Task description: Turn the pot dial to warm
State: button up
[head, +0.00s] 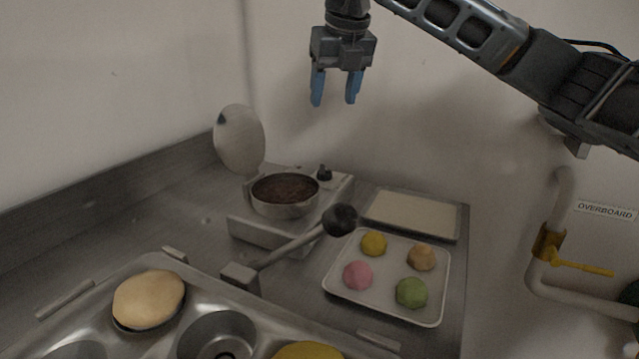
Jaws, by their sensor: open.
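The pot (284,194) is a round metal vessel with dark brown contents, set in a low metal housing (262,233) on the counter. Its round lid (239,139) stands raised behind it on the left. A small black knob (324,173), which looks like the dial, sits on the housing just right of the pot. Its markings are too small to read. My gripper (335,101) hangs high above the counter, fingers pointing down, open and empty. In the picture it is above the knob and well apart from it.
A lever with a black ball end (340,219) sticks up in front of the pot. A tray (437,316) with several coloured buns lies to the right, before a flat pale tray (412,214). A metal mould pan (208,279) fills the front. A yellow-handled pipe (564,253) is on the right wall.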

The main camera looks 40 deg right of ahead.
jog(key=b, duration=0.6)
send_near(325, 167)
jog(key=shift+b+x, duration=0.4)
jog(key=shift+x, duration=3.95)
jog(key=shift+a, duration=0.1)
jog(key=c, duration=1)
